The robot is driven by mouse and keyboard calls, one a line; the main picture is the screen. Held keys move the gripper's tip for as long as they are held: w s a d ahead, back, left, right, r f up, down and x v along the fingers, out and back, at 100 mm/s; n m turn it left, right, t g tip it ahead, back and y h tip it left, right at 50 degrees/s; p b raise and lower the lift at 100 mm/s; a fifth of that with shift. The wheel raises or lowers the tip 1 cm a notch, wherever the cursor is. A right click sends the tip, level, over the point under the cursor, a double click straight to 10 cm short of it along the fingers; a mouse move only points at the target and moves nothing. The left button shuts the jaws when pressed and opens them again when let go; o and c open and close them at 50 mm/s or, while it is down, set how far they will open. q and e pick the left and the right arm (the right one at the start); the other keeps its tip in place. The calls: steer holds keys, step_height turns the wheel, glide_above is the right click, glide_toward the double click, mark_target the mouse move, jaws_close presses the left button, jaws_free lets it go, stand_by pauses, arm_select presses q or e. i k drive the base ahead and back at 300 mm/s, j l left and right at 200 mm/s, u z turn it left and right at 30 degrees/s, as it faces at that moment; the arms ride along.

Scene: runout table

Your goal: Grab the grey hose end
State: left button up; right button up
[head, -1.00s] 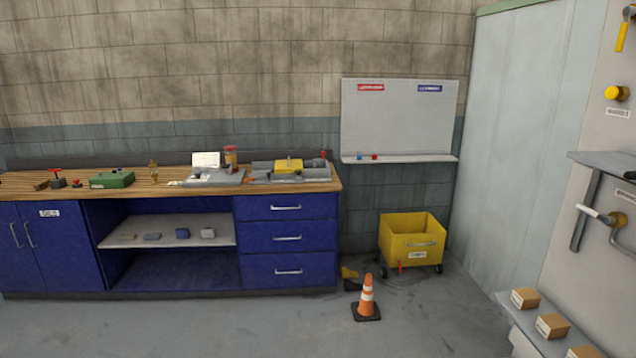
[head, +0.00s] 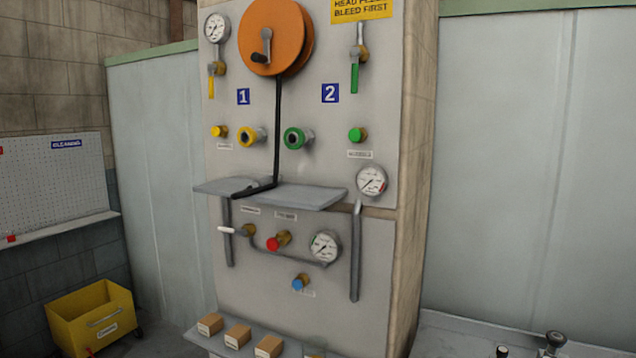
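A dark hose (head: 278,125) hangs from the orange reel (head: 272,38) on the wall panel in the head view. Its lower end (head: 250,192) bends left and lies on the grey shelf (head: 300,196). The hose looks dark grey to black, and I cannot make out a fitting on its tip. No other loose hose end shows clearly. Neither of my grippers is in view.
The panel carries a yellow-ringed port (head: 250,136), a green-ringed port (head: 297,138), gauges, valves and a red knob (head: 273,244). Small boxes (head: 238,336) sit on a low ledge. A yellow bin (head: 95,318) stands at lower left. A grey worktop (head: 460,335) is at lower right.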

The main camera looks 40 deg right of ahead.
mark_target(266, 180)
steer(key=z, duration=1.25)
steer(key=i+j+z, duration=0.15)
steer(key=j+z, duration=0.3)
steer(key=i+j+z, duration=0.1)
steer(key=j+z, duration=0.15)
steer(key=z, duration=0.15)
steer(key=j+z, duration=0.3)
steer(key=j, duration=0.8)
steer(key=j+z, duration=0.1)
steer(key=j, duration=1)
